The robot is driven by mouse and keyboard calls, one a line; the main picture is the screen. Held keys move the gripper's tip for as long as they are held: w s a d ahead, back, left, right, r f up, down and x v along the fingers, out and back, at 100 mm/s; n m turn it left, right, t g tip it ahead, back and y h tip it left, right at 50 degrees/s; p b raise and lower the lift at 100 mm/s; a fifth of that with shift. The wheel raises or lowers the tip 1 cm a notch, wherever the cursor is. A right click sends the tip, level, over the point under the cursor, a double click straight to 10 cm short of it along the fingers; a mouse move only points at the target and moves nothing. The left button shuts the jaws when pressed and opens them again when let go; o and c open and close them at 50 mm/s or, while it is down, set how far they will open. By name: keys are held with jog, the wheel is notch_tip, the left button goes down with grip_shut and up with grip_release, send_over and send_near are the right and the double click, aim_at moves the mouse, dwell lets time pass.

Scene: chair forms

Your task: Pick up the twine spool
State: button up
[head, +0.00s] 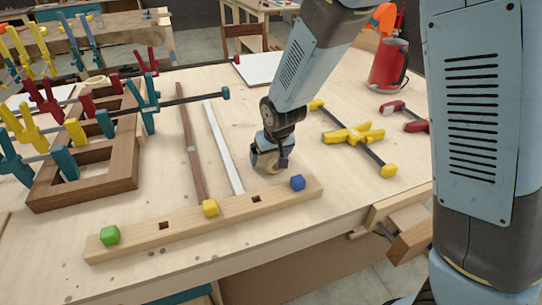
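My gripper (269,160) points down at the tabletop, right of the white strip and behind the long wooden rail. A small tan, rounded thing, apparently the twine spool (270,164), shows at the fingers, low on or just above the table. The fingers stand around or against it and hide much of it. I cannot tell whether they press on it.
A wooden rail (170,226) with green, yellow and blue blocks lies in front. A brown strip (190,140) and white strip (222,145) lie to the left. A clamped wooden frame (90,190) stands farther left. A yellow clamp (352,134) and a red can (388,65) are right.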

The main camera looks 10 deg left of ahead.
jog(key=shift+f, duration=0.2)
jog(key=shift+c, duration=0.3)
jog(key=c, duration=1.1)
